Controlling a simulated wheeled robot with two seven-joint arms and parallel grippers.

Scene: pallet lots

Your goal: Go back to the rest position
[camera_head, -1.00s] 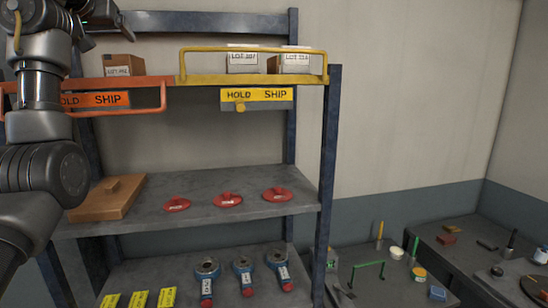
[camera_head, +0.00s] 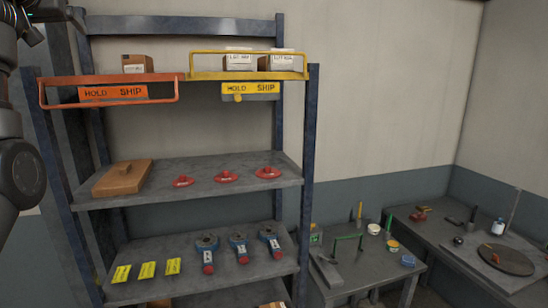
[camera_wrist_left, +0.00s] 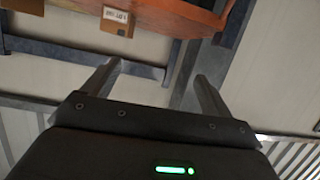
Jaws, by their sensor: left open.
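My left arm shows only in part at the left edge of the head view. In the left wrist view the two fingers of my left gripper (camera_wrist_left: 155,80) stand wide apart with nothing between them. Beyond the fingertips are an orange tray (camera_wrist_left: 180,20) and a cardboard box (camera_wrist_left: 117,20) with a white lot label. The gripper is apart from both. My right gripper is in no view.
A blue-framed shelf rack (camera_head: 309,150) bears an orange rail tray (camera_head: 110,105), a yellow rail tray (camera_head: 245,75), red tags (camera_head: 226,177), blue tools (camera_head: 238,250) and yellow cards (camera_head: 147,270). Benches (camera_head: 430,225) with small items stand at the right. The wall between is bare.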

